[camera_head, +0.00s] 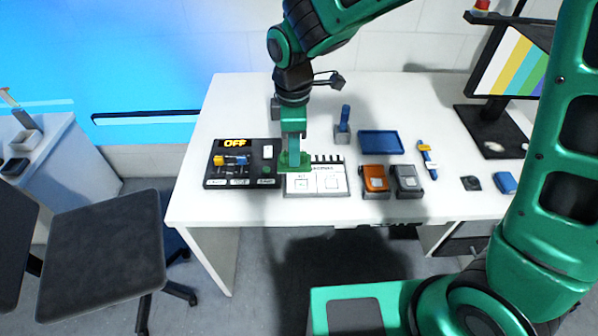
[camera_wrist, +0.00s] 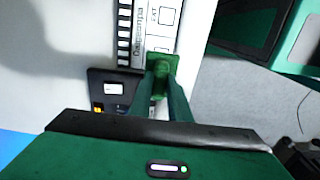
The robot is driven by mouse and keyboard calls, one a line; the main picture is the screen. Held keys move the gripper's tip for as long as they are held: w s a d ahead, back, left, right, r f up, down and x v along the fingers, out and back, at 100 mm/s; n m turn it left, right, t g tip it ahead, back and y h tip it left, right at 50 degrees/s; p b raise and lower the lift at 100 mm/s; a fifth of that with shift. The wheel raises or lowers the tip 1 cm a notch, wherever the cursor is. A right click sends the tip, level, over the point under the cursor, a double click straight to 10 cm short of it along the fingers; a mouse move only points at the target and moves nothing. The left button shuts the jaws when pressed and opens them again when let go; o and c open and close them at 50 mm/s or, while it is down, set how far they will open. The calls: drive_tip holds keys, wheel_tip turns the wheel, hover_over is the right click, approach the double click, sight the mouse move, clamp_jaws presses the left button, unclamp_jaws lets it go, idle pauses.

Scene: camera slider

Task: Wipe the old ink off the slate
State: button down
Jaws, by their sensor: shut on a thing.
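The slate (camera_head: 331,182) lies on the white desk, with a row of dark teeth along its far edge, printed text and boxed marks. It also shows in the wrist view (camera_wrist: 146,30), partly hidden by what I hold. My gripper (camera_head: 293,148) points down over the slate's far left part and is shut on a green eraser-like block (camera_head: 290,161). The block shows between the two fingers in the wrist view (camera_wrist: 161,63). It is at or just above the slate; I cannot tell whether it touches. Ink under it is hidden.
A black panel (camera_head: 212,170) with a lit OFF sign stands just left of the slate. Orange (camera_head: 374,178) and grey (camera_head: 407,179) devices sit to its right. A blue tray (camera_head: 381,143) and a blue-handled tool (camera_head: 344,120) are behind. A monitor (camera_head: 510,62) stands far right.

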drive_tip(key=shift+w+a+f, duration=0.1)
drive_tip(key=shift+f, duration=0.9)
drive_tip(key=shift+f, duration=2.05)
drive_tip(key=shift+f, duration=0.4)
drive_tip(key=shift+d+r, duration=0.15)
drive_tip(key=shift+d, duration=1.85)
drive_tip(key=shift+a, duration=1.9)
